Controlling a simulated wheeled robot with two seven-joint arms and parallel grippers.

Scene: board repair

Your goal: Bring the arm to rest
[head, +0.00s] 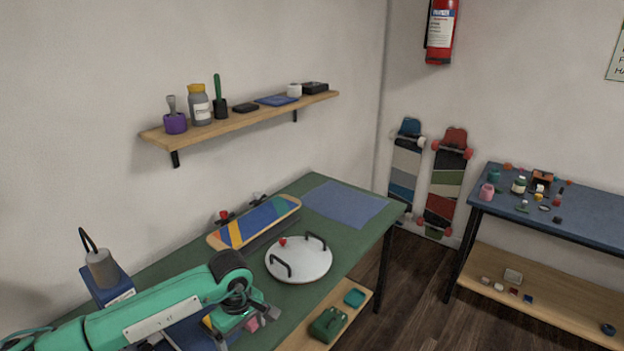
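My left arm comes in from the lower left, green with a white panel. Its wrist bends down over the near part of the green workbench (315,268). My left gripper (236,318) is below the wrist, mostly hidden by it, and its fingers cannot be made out. A small pink item (252,324) shows right beside it; I cannot tell whether they touch. My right gripper is not in view.
A striped skateboard deck (256,223) and a white round plate with black handles (299,260) lie on the bench, beside a blue mat (343,203). A blue device (106,284) stands behind my arm. A wall shelf (235,119) holds jars and tools. A side table (560,224) stands right.

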